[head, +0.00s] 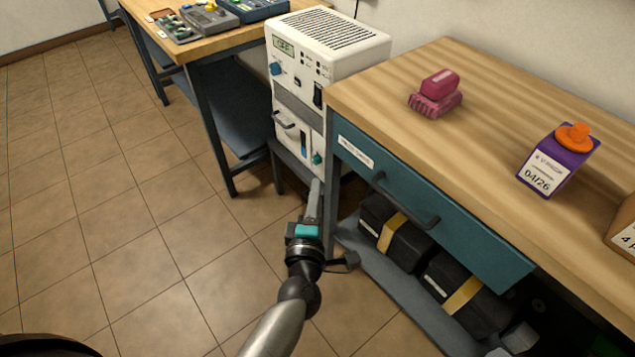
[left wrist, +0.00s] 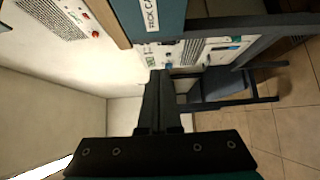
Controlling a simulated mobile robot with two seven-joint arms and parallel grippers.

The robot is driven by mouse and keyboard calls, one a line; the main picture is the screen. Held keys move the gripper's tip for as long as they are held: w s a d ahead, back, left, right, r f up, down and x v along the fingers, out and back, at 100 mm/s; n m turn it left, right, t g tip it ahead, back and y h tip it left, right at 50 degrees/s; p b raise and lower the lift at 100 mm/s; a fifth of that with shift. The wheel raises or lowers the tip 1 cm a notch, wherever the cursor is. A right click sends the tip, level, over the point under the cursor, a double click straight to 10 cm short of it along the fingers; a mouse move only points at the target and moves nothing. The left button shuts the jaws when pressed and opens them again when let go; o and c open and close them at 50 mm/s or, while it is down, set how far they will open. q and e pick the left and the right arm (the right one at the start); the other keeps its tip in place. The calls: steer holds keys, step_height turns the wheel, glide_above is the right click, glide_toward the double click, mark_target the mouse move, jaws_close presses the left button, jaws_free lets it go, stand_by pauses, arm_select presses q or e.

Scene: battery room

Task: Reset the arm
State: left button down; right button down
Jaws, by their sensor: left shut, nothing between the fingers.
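My left arm reaches up from the bottom of the head view. Its gripper (head: 316,188) is shut and empty, in front of the workbench's left end and just below the white machine (head: 296,118). In the left wrist view the dark fingers of the left gripper (left wrist: 158,85) are together with nothing between them. The machine's front also shows there, beyond the fingertips. I cannot tell whether the gripper touches anything. My right gripper is in neither view.
The workbench (head: 505,100) has a closed teal drawer (head: 430,213) with a dark handle. On its top are a pink brush (head: 437,92) and a purple box with an orange cap (head: 556,162). Black batteries (head: 393,235) lie on the lower shelf. Tiled floor (head: 110,200) at left is clear.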

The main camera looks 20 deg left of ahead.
arm_select(q)
steer(key=shift+s, duration=0.15)
